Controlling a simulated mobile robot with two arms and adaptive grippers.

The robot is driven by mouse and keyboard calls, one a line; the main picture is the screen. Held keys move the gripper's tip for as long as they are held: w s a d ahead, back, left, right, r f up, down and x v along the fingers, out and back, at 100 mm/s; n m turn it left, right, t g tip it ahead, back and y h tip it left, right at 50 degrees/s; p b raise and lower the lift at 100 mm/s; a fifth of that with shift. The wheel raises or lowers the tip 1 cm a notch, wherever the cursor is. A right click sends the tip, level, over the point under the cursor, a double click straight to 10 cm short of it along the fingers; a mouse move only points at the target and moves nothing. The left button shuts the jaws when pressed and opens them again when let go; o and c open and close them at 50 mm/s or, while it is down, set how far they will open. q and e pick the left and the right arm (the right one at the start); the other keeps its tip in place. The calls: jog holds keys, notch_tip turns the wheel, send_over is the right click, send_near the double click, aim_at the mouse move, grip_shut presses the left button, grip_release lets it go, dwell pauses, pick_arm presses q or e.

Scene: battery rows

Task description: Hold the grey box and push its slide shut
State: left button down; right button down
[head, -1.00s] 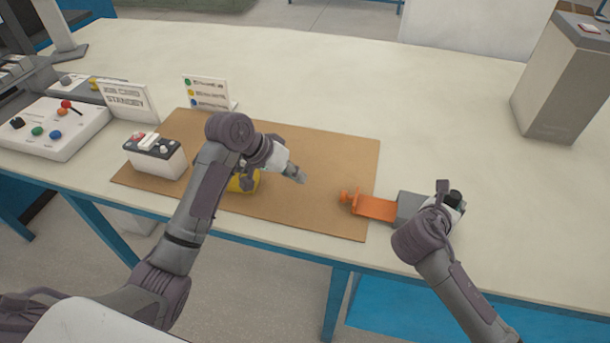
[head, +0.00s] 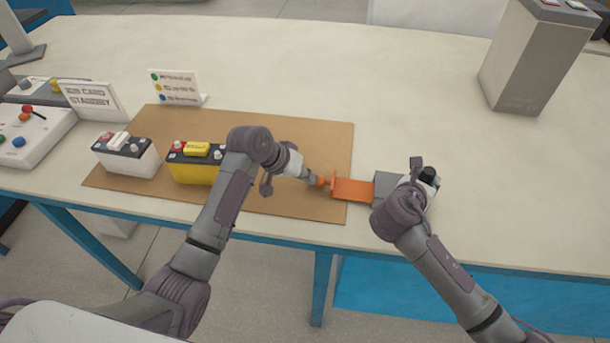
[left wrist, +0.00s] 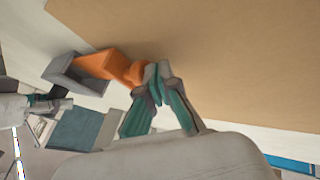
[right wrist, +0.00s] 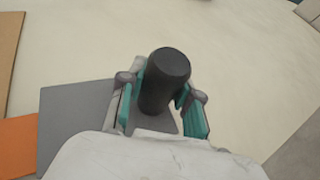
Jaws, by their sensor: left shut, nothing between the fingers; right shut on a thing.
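The grey box (head: 384,186) sits at the right edge of the brown mat. Its orange slide (head: 352,190) sticks out of the box's left side, with an orange knob at its end. My left gripper (head: 317,180) is shut and empty, its tips at the knob; the left wrist view shows the fingertips (left wrist: 156,72) at or touching the knob (left wrist: 134,73). My right gripper (right wrist: 162,95) is shut on the box's black round handle (right wrist: 165,75), which stands up from the grey box (right wrist: 75,115). In the head view my right gripper hides part of the box.
A white battery (head: 125,157) and a yellow battery (head: 193,172) stand on the brown mat (head: 290,130). Two sign cards (head: 176,88) (head: 92,100) and a control panel (head: 30,135) are at the left. A tall grey block (head: 525,60) stands back right. The middle table is clear.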

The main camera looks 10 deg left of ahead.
aim_at(330, 181)
pick_arm(q)
jog(key=d, duration=0.9)
jog(key=shift+d, duration=0.4)
pick_arm(e)
jog(key=shift+a, duration=0.1)
pick_arm(q)
jog(key=a, duration=0.4)
jog(key=shift+w+a+f, duration=0.1)
jog(key=shift+a, duration=0.2)
jog(key=v, duration=1)
jog(key=shift+d, duration=0.15)
